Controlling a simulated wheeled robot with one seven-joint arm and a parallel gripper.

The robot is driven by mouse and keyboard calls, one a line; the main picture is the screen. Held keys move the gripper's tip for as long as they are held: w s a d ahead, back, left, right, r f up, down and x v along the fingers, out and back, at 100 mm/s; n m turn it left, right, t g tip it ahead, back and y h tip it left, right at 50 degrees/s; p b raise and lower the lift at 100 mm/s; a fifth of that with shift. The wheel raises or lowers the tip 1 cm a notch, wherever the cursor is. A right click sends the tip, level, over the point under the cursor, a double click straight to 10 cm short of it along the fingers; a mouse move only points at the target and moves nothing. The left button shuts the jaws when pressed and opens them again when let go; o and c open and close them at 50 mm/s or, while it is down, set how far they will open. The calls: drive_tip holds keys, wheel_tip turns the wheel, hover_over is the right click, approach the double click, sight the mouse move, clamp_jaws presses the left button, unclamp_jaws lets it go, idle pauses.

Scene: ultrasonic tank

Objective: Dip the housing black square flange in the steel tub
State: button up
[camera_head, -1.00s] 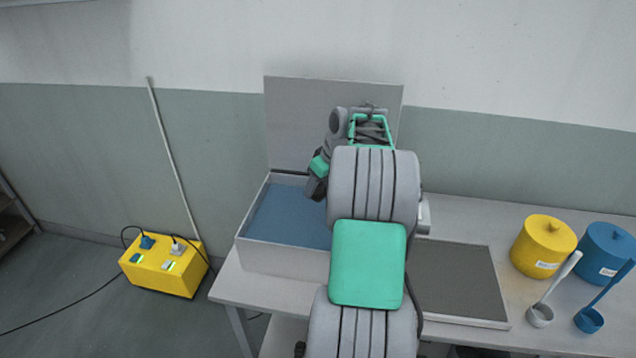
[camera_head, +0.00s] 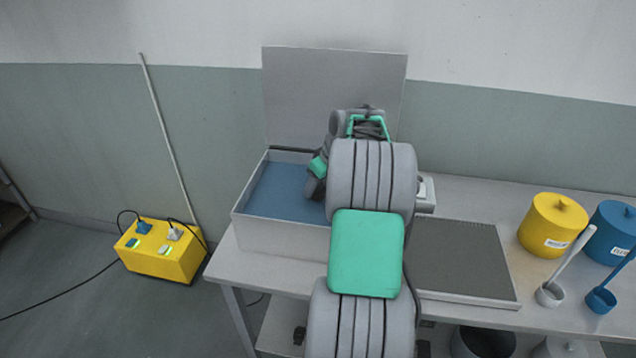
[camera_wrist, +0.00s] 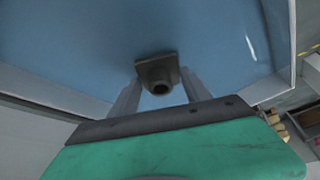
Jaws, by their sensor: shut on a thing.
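The housing (camera_wrist: 158,72), a dark part with a square flange and a round hollow boss, is between the fingers of my gripper (camera_wrist: 160,90) in the wrist view. My gripper is shut on it. Blue liquid of the steel tub fills the view behind the housing; whether the housing touches it I cannot tell. In the head view the steel tub (camera_head: 285,238) stands at the left end of the table with its lid raised at the back. My arm reaches over the tub's right part and hides the gripper and the housing there.
A dark grey mat in a tray (camera_head: 462,258) lies right of the tub. A yellow pot (camera_head: 552,225), a blue pot (camera_head: 612,232) and two ladles stand at the right. A yellow power box (camera_head: 162,250) with cables sits on the floor at left.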

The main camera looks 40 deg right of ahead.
drive_tip(key=shift+f+b, duration=2.3)
drive_tip(key=shift+f, duration=1.3)
drive_tip(key=shift+r+p, duration=4.35)
drive_tip(key=shift+r, duration=2)
